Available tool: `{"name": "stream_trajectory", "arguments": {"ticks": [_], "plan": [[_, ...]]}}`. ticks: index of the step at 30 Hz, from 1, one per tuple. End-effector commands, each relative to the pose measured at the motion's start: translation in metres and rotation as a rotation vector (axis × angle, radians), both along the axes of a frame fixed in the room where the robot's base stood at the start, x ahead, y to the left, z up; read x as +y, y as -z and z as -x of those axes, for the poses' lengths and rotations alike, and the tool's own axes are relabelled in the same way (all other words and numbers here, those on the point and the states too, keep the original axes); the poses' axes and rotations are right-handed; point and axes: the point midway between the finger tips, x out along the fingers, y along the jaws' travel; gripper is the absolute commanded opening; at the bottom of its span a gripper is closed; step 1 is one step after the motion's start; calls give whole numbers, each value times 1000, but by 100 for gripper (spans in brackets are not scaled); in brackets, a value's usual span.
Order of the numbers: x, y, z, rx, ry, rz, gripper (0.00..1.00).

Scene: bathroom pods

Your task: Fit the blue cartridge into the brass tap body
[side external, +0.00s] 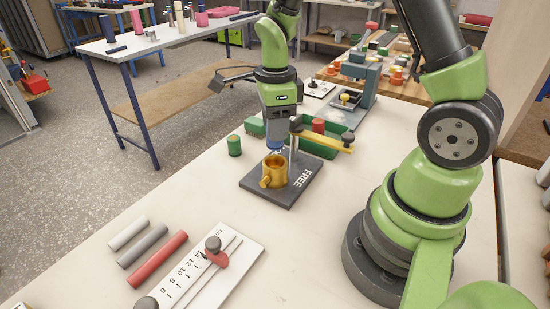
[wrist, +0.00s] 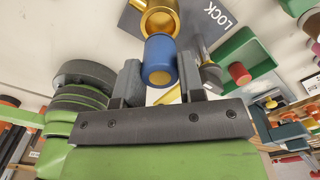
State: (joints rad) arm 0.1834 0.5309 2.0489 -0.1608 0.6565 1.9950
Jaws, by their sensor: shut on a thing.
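The brass tap body (side external: 275,173) stands on a dark plate (side external: 298,190) lettered FREE, its open mouth facing up. It also shows in the wrist view (wrist: 161,18), at the top. My gripper (side external: 274,132) is shut on the blue cartridge (wrist: 160,52), which sits between the two fingers and has a brass-coloured end facing the wrist camera. In the side view the cartridge (side external: 274,144) hangs roughly upright just above the tap body's mouth. I cannot tell whether its lower end touches the rim. The tap body's inside is mostly hidden.
A post with a yellow-ended lever (side external: 335,143) rises from the plate close to my gripper. Behind it is a green tray (side external: 327,152) with a red cylinder (side external: 318,126). A green cylinder (side external: 234,145) stands left. Loose rods (side external: 157,262) and a ruler gauge (side external: 205,270) lie in front.

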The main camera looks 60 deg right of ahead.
Motion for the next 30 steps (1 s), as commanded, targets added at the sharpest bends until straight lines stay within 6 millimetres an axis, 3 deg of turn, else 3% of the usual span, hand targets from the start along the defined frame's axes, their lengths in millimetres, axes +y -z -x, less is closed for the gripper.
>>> {"name": "stream_trajectory", "arguments": {"ticks": [13, 26, 27, 30], "plan": [[0, 61, 0, 4, 0, -1, 12], [0, 69, 0, 1, 2, -1, 12], [0, 69, 0, 0, 2, 0, 38], [0, 69, 0, 0, 2, 0, 61]]}}
